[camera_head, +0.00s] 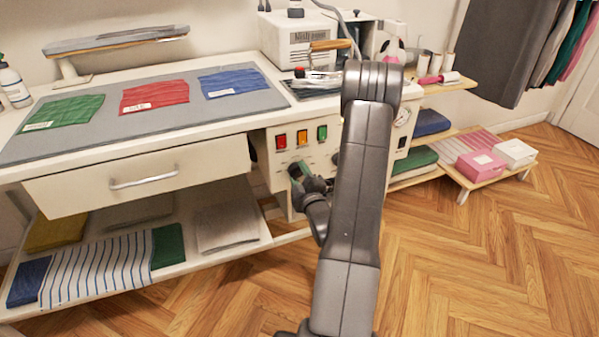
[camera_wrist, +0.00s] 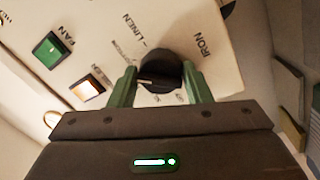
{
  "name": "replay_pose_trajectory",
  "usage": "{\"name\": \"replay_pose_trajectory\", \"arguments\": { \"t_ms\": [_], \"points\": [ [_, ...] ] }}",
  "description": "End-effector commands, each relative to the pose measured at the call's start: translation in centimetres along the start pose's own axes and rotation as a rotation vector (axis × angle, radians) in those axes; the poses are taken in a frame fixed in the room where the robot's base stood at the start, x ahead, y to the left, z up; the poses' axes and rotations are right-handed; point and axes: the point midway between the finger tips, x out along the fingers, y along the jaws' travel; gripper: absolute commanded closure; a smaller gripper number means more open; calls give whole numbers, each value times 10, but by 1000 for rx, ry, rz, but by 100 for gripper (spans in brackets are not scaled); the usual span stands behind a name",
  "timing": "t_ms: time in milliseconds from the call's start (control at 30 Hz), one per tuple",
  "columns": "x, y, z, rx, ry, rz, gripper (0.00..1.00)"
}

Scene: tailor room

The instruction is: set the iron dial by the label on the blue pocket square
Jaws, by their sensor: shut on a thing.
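The blue pocket square (camera_head: 230,82) lies flat on the grey mat at the back of the table. Its white label (camera_head: 221,93) shows, but the print is too small to read. The black iron dial (camera_wrist: 158,71) is on the cream control panel, beside the printed words IRON and LINEN; other marks around it are partly hidden or blurred. A pale pointer line on it points to the left in the wrist view. My gripper (camera_wrist: 160,76) has one green finger on each side of the dial, shut on it. In the head view my gripper (camera_head: 299,176) is at the panel.
Red and green pocket squares (camera_head: 155,95) (camera_head: 64,112) lie on the mat (camera_head: 190,113). Lit panel buttons (camera_head: 302,138) sit above the dials. In the wrist view a green switch (camera_wrist: 49,50) marked FAN and an amber switch (camera_wrist: 87,90) are beside the dial. Open floor lies right.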

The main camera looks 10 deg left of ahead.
Motion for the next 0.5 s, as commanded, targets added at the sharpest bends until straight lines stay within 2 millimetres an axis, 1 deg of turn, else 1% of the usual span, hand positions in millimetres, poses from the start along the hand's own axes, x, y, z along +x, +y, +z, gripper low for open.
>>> {"name": "replay_pose_trajectory", "arguments": {
  "t_ms": [233,500],
  "points": [
    [-1,-3,1,100,-13,-10,78],
    [-2,-4,1,133,-15,-12,78]
  ]
}}
